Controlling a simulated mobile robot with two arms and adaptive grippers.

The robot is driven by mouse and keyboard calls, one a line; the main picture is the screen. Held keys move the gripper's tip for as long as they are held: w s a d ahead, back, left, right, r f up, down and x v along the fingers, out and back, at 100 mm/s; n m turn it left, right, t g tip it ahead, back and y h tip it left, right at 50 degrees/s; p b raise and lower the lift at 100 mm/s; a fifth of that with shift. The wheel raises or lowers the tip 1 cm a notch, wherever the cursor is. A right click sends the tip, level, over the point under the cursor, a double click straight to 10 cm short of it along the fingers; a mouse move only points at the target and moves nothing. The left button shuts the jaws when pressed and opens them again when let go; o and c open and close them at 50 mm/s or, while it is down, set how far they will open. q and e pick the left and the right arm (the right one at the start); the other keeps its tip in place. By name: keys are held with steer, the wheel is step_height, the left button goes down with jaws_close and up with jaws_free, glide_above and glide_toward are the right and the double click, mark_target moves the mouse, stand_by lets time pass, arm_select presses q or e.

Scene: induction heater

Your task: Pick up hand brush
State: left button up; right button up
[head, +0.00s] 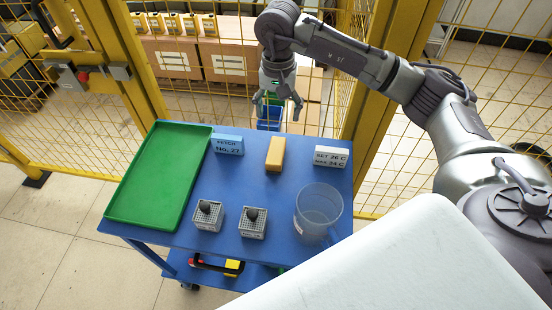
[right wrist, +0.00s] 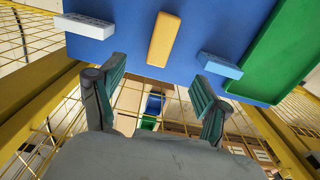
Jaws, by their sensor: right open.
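No thing with visible bristles shows. An orange-yellow oblong block (head: 275,153) lies near the far edge of the blue cart top; I cannot tell whether it is the hand brush. It also shows in the right wrist view (right wrist: 163,39), beyond the fingers at the top middle. My right gripper (head: 278,104) is open and empty, pointing down just beyond the cart's far edge, apart from the block. Its two fingers stand wide apart in the right wrist view (right wrist: 158,100). My left gripper is not in view.
The blue cart (head: 178,225) holds a green tray (head: 125,208), a blue sign (head: 228,145), a white sign (head: 331,157), two small racks (head: 207,224) (head: 252,229) with dark pieces and a clear jug (head: 318,212). Yellow mesh fencing (head: 130,70) stands behind. Blue and green bins sit beyond the cart.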

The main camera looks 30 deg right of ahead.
step_height(320, 180, down, 3)
steer(key=b, duration=0.2)
steer(key=p, duration=0.2)
glide_above(276, 150)
steer(key=f, duration=0.7)
steer(key=shift+s+d, duration=0.15)
steer(key=shift+d, duration=0.05)
steer(key=shift+a+f+p, duration=0.2)
steer(key=shift+f+p, duration=0.45)
steer(key=shift+f, duration=2.5)
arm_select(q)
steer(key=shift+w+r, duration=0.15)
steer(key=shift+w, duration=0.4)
arm_select(e)
steer(key=shift+c, duration=0.2)
steer(key=c, duration=1.2)
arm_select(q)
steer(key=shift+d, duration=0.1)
arm_select(e)
steer(key=shift+c, duration=0.2)
